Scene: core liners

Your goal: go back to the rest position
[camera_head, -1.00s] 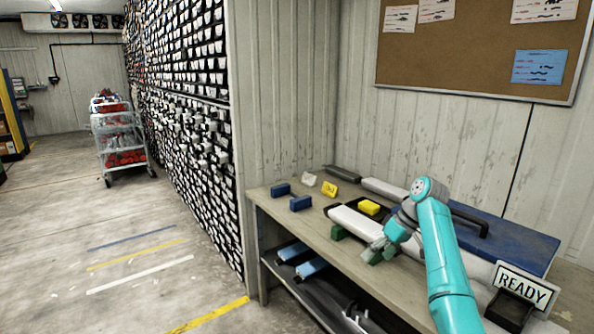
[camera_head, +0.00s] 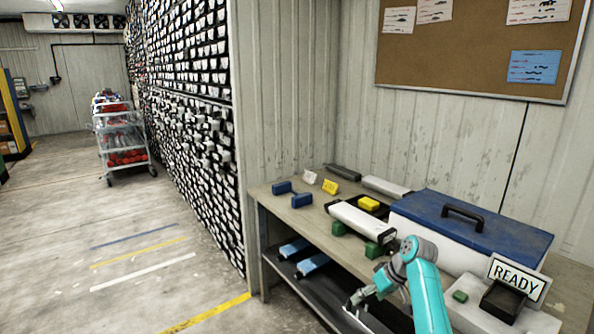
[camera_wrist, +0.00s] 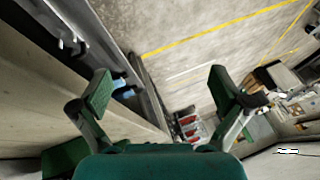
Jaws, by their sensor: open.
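My gripper (camera_head: 356,298) is at the lower right of the head view, in front of the bench's front edge and low by the shelf. It is open and empty. In the wrist view its two green fingers (camera_wrist: 160,95) stand wide apart, with floor and the bench edge seen between and beyond them. My turquoise arm reaches in from the bottom of the head view.
The bench (camera_head: 273,197) holds blue, green and yellow blocks, a white core liner (camera_head: 358,218), a blue-lidded box (camera_head: 470,222) and a READY sign (camera_head: 517,278) by a black tray (camera_head: 502,301). Blue-ended tubes (camera_head: 312,265) lie on the shelf below. Open floor is left.

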